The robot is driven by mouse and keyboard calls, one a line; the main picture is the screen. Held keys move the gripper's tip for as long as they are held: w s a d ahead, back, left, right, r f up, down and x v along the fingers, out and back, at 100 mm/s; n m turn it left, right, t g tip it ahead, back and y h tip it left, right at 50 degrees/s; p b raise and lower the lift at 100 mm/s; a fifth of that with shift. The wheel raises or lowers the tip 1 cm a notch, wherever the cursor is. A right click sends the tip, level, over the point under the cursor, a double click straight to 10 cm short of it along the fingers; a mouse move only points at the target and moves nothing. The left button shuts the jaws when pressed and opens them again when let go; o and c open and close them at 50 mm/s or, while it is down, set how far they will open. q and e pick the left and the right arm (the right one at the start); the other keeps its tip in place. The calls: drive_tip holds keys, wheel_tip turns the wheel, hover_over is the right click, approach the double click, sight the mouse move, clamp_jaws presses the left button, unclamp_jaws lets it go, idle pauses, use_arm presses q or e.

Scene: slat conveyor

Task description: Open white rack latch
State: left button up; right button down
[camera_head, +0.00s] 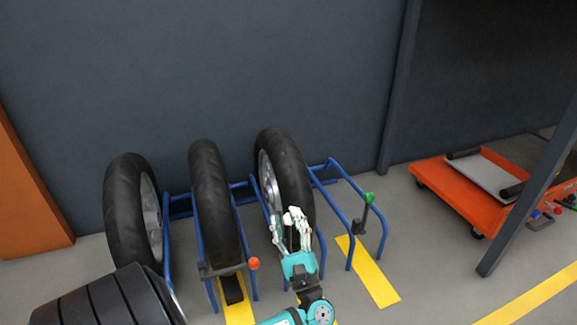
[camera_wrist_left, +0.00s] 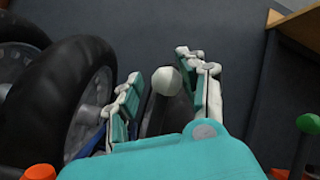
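The white rack latch's round white knob (camera_wrist_left: 166,81) shows between the two fingers of my left gripper (camera_wrist_left: 160,75) in the left wrist view. The fingers are spread apart, one on each side of the knob; I cannot tell whether either touches it. In the head view my left gripper (camera_head: 290,224) is in front of the rightmost tyre (camera_head: 285,165) of the blue rack (camera_head: 351,222). The gripper hides most of the latch there. My right gripper is in neither view.
A latch with an orange knob (camera_head: 254,263) sits left of my gripper, one with a green knob (camera_head: 369,197) to the right. Two more tyres (camera_head: 210,190) stand in the left bays. An orange cart (camera_head: 465,195) stands far right. A dark wall (camera_head: 200,70) is behind.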

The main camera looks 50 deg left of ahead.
use_arm(q)
drive_tip(key=o, duration=0.3)
drive_tip(key=shift+r, duration=0.1)
drive_tip(key=shift+r, duration=0.1)
wheel_tip(320, 180, up, 10)
drive_tip(key=shift+f, duration=0.1)
idle(0.6)
